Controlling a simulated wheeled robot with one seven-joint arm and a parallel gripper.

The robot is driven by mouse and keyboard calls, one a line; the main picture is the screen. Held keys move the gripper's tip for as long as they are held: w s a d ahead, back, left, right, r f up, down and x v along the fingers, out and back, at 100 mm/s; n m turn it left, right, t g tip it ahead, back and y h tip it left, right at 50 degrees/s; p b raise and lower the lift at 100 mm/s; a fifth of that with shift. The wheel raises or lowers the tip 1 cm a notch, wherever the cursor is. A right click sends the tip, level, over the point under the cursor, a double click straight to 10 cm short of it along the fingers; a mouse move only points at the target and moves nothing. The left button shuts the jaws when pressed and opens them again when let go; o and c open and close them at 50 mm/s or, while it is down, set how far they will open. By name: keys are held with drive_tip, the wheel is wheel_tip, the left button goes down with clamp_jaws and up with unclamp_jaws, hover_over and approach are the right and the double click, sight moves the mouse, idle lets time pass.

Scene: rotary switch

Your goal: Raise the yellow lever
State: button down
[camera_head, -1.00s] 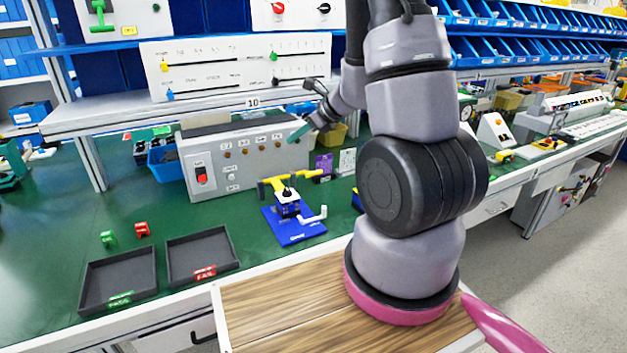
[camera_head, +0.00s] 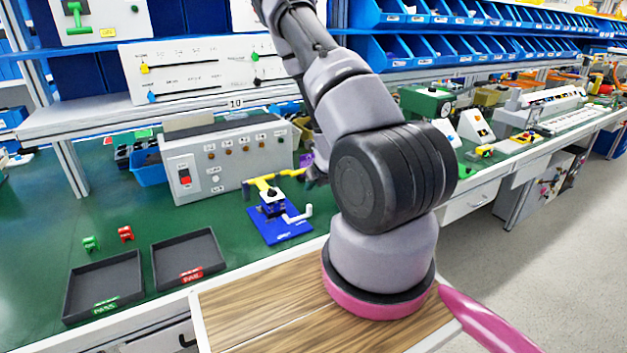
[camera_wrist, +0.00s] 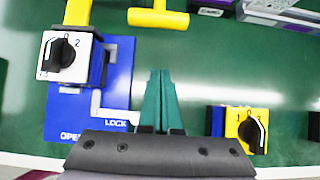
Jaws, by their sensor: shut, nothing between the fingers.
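A blue base (camera_head: 283,229) stands on the green bench, with a small rotary switch, a white bent handle (camera_head: 298,214) and a yellow lever-like bar (camera_head: 258,184) at its back. In the wrist view the blue base (camera_wrist: 120,72) is left of my gripper, and a yellow T-shaped piece (camera_wrist: 158,18) lies ahead of the fingertips, apart from them. My gripper (camera_wrist: 160,72) is shut and empty, its teal fingers over bare green bench. In the head view my arm mostly hides it. A yellow slider knob (camera_head: 145,69) also shows on the white shelf panel.
A grey control box (camera_head: 225,160) with a red switch stands behind the blue base. Two dark trays (camera_head: 188,262) lie at front left. A yellow rotary switch (camera_wrist: 246,130) sits right of my fingers in the wrist view.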

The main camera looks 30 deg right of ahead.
drive_tip(key=shift+w+f, duration=0.3)
drive_tip(key=shift+w, duration=0.2)
drive_tip(key=shift+w+f, duration=0.3)
drive_tip(key=shift+w, duration=0.2)
drive_tip(key=r, duration=0.1)
drive_tip(key=w+r, duration=0.1)
drive_tip(key=r, duration=0.1)
drive_tip(key=shift+w, duration=0.25)
drive_tip(key=shift+w+r+g, duration=0.15)
drive_tip(key=shift+r+g, duration=0.15)
